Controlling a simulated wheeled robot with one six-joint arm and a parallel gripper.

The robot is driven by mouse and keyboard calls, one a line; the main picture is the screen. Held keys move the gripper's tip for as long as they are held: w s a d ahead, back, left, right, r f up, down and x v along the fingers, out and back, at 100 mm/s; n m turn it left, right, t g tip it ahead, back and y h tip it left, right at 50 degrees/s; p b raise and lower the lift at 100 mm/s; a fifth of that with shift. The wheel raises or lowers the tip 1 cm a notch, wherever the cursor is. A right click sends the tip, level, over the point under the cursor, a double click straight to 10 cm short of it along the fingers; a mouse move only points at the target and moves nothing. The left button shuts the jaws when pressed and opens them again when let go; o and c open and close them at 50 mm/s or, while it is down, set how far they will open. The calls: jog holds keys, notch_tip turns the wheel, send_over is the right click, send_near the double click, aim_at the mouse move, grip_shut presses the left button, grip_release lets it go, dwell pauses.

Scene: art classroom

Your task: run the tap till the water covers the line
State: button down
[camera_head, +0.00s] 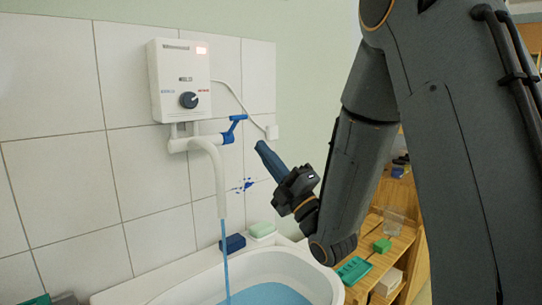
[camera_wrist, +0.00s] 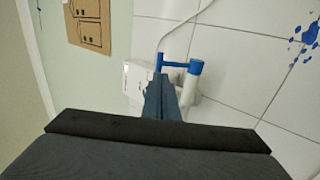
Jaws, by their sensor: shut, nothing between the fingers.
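The tap's white spout (camera_head: 219,175) bends down from a white wall-mounted heater box (camera_head: 182,75). A blue stream (camera_head: 226,262) falls from it into a white basin (camera_head: 303,268). Blue water (camera_head: 268,294) lies in the basin; its lower part is cut off, and I make out no line. The tap's blue lever (camera_head: 235,127) sticks out to the right; it also shows in the wrist view (camera_wrist: 180,65). My gripper (camera_head: 260,148) is shut and empty, a little right of and below the lever, apparently apart from it. Its fingers (camera_wrist: 161,92) point toward the lever in the wrist view.
A blue block (camera_head: 232,243) and a green soap-like block (camera_head: 262,230) sit on the ledge behind the basin. A wooden shelf (camera_head: 400,243) with a glass and green items stands at right. A white cable (camera_head: 240,98) hangs on the tiled wall.

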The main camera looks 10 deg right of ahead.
aim_at(240, 119)
jog(key=p+x, duration=0.3)
jog(key=x, duration=0.6)
